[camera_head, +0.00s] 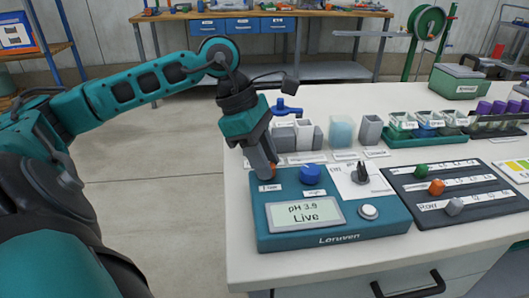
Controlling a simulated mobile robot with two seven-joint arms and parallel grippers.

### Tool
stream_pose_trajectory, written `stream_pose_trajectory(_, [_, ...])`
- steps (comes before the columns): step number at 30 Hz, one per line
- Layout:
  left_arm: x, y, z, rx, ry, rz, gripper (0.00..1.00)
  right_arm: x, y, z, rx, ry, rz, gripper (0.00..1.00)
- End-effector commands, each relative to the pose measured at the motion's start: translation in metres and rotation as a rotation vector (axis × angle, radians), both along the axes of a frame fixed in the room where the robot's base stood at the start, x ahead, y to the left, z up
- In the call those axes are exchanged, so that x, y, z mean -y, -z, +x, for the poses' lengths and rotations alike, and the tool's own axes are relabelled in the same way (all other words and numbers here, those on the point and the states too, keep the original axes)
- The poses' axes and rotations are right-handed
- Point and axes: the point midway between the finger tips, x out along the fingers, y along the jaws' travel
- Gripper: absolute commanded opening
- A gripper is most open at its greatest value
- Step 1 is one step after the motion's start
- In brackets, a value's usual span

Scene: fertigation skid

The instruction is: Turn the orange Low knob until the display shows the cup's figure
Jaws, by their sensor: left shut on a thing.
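The teal meter box (390,229), marked Leruven, sits at the near left of the white bench. Its display (304,214) reads "pH 3.9" and "Live". My left gripper (267,172) points down at the back left of the box and is shut on the orange Low knob (273,168). The fingers hide most of that knob. A blue knob (310,174) stands just right of it, untouched. A pale blue translucent cup (341,131) stands behind the box; I can read no figure on it. My right gripper is not in view.
A black dial (360,173) and a round pale button (368,211) are on the box. A dark panel (490,205) with green, orange and grey knobs lies to the right. Grey blocks, a green tray (428,134) of jars and a blue-handled valve (287,107) stand behind.

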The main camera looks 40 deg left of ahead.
Motion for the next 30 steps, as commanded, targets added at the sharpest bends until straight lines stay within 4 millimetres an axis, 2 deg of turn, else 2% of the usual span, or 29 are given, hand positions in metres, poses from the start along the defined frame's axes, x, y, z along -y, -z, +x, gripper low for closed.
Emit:
stream_pose_trajectory(12, [-0.0005, -0.0008, 0.0012, -0.001, 0.202, 0.0, 0.0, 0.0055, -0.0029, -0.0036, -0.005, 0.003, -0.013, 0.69])
stream_pose_trajectory(29, [-0.0009, 0.0, 0.0015, 0.0, 0.23, 0.002, 0.0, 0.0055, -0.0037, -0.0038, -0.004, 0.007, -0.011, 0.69])
stream_pose_trajectory(30, [-0.0009, -0.0001, 0.0014, 0.0, 0.23, 0.002, 0.34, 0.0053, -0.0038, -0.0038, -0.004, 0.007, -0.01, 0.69])
